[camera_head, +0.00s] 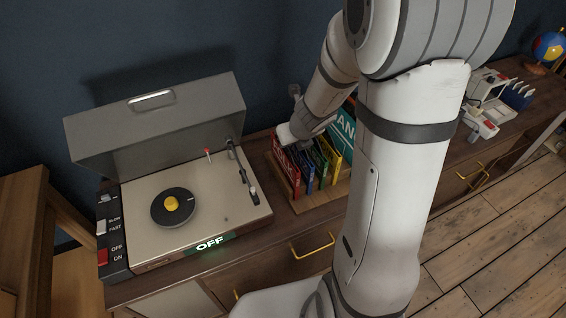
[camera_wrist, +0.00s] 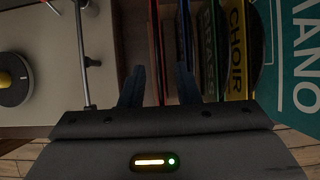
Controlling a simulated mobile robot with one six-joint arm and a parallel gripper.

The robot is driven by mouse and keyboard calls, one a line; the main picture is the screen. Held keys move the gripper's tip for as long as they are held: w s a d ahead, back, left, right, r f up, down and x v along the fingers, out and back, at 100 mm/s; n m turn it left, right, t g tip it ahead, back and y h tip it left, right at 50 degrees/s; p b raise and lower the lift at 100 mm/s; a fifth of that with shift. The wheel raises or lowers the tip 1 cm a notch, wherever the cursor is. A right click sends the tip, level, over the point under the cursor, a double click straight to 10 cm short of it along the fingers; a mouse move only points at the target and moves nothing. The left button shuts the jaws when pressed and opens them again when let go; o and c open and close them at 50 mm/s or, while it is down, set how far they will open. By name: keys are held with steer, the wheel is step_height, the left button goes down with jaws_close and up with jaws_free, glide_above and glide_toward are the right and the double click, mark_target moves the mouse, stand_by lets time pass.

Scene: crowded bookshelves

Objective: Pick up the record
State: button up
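Several record sleeves stand upright in a wooden rack (camera_head: 297,205): a red one (camera_head: 286,168), a blue one (camera_head: 308,176), a green one (camera_head: 322,166), a yellow one (camera_head: 335,160) and a large teal one (camera_head: 343,126). In the wrist view the yellow sleeve (camera_wrist: 236,50) reads CHOIR and the teal one (camera_wrist: 298,55) reads PIANO. A dark curved edge, perhaps a disc, shows between them. My gripper (camera_wrist: 160,85) is over the rack's left end, fingers apart, with the red sleeve (camera_wrist: 156,45) between them. Whether they touch it is unclear. A black disc with a yellow centre (camera_head: 172,207) lies on the record player.
The record player (camera_head: 215,215), lid raised, stands left of the rack, its sign reading OFF. Its tonearm (camera_head: 243,175) is beside the rack. A white device (camera_head: 487,90) and a globe (camera_head: 549,47) are at the far right. My arm hides part of the cabinet top.

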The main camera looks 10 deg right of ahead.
steer(key=b+x, duration=0.2)
steer(key=x, duration=0.2)
steer(key=shift+a+f+b, duration=0.15)
steer(key=shift+f+b, duration=0.15)
steer(key=shift+b, duration=0.1)
steer(key=shift+w+f, duration=0.25)
steer(key=shift+w, duration=0.05)
steer(key=shift+r, duration=0.1)
jaws_close()
